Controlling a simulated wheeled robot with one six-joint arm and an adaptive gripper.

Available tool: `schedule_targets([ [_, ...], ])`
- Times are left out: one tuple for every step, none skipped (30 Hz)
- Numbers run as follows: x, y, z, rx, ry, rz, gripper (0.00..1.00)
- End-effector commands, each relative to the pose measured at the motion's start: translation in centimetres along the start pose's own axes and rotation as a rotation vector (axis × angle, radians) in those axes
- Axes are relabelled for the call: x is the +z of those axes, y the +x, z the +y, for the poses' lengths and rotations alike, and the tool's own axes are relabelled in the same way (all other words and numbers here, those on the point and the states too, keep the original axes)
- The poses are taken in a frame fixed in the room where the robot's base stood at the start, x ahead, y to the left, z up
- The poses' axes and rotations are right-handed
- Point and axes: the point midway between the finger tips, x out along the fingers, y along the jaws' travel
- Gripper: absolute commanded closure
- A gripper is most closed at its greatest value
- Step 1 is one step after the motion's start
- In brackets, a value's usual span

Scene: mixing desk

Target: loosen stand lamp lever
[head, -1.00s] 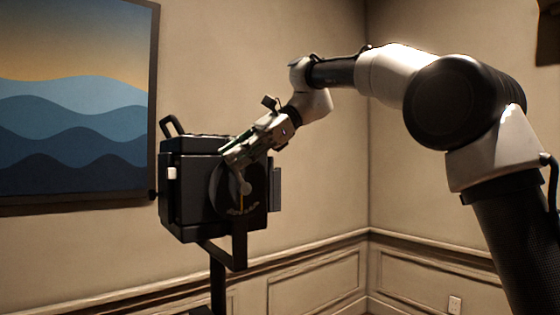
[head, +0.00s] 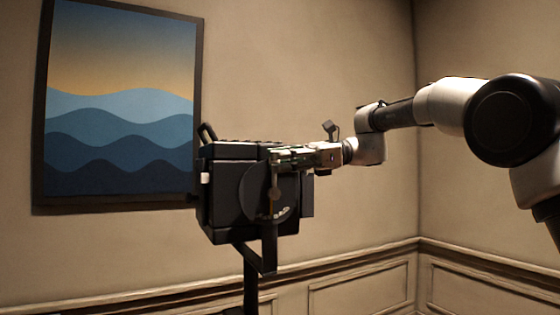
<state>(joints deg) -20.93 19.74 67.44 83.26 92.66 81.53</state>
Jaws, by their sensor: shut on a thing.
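The stand lamp (head: 225,215) is a black box-shaped head with a top handle, held in a black yoke on an upright pole. On its right side is a round dark disc (head: 252,195) with pale marks low on its rim. The lever (head: 275,192) is a slim, dark, roughly upright piece with a small knob, in front of this disc. My gripper (head: 273,157) reaches in from the right, nearly level, at the lever's upper end. It is shut on the lever; the exact contact is small and partly hidden by the fingers.
A framed wave picture (head: 120,110) hangs on the wall behind and left of the lamp. The lamp's pole (head: 250,290) runs down below the head. The wall corner and panelling lie behind my arm; the space right of the lamp, below my arm, is clear.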

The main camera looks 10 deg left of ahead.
Motion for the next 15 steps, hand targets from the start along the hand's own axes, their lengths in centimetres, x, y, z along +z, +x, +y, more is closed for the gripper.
schedule_targets([
  [-0.08, -0.07, -0.02, -0.001, 0.002, -0.001, 1.0],
  [-0.08, -0.07, -0.02, -0.001, 0.002, -0.001, 1.0],
  [-0.09, -0.07, -0.02, -0.001, 0.002, -0.001, 1.0],
  [-0.09, -0.07, -0.02, -0.001, 0.002, 0.0, 1.0],
  [-0.09, -0.07, -0.02, -0.001, 0.002, 0.0, 1.0],
  [-0.1, -0.07, -0.02, -0.001, 0.002, 0.0, 1.0],
  [-0.1, -0.07, -0.02, -0.001, 0.002, 0.0, 1.0],
  [-0.1, -0.07, -0.02, -0.001, 0.002, 0.0, 1.0],
  [-0.11, -0.08, -0.02, -0.001, 0.002, 0.0, 1.0],
  [-0.11, -0.08, -0.02, -0.001, 0.002, 0.0, 0.74],
  [-0.11, -0.07, -0.02, -0.001, 0.002, 0.001, 0.69],
  [-0.11, -0.07, -0.02, -0.001, 0.002, 0.001, 0.62],
  [-0.1, -0.07, -0.02, -0.001, 0.002, 0.001, 0.56],
  [-0.09, -0.06, -0.02, -0.001, 0.001, 0.001, 0.56],
  [-0.08, -0.06, -0.01, 0.0, 0.001, 0.001, 0.56],
])
